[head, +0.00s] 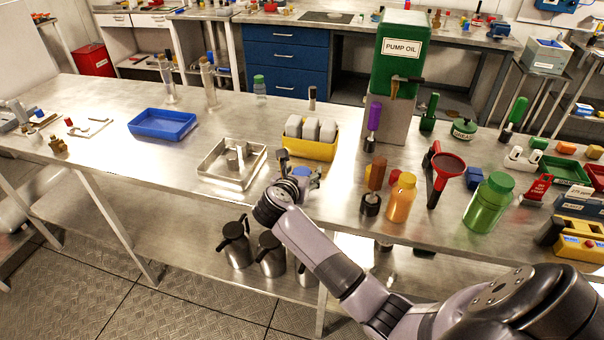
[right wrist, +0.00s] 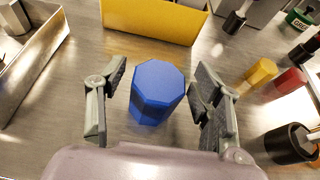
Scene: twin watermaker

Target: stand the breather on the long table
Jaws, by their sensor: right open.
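A blue faceted, cap-like piece (right wrist: 157,93), which I take to be the breather, stands on the steel long table (head: 110,113). In the head view its blue top (head: 302,171) shows beside my right gripper (head: 299,166), partly hidden by it. In the right wrist view my right gripper (right wrist: 158,95) is open, with one finger on each side of the blue piece and a gap visible on both sides. The lower part of the piece is hard to make out from above. My left gripper is in neither view.
A yellow bin (head: 309,149) with grey blocks stands just behind the blue piece, and a steel tray (head: 232,181) lies to its left. A dark-based brown-handled tool (head: 376,176) and an orange bottle (head: 400,198) stand to the right. The table's left part has free room around a blue tray (head: 162,137).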

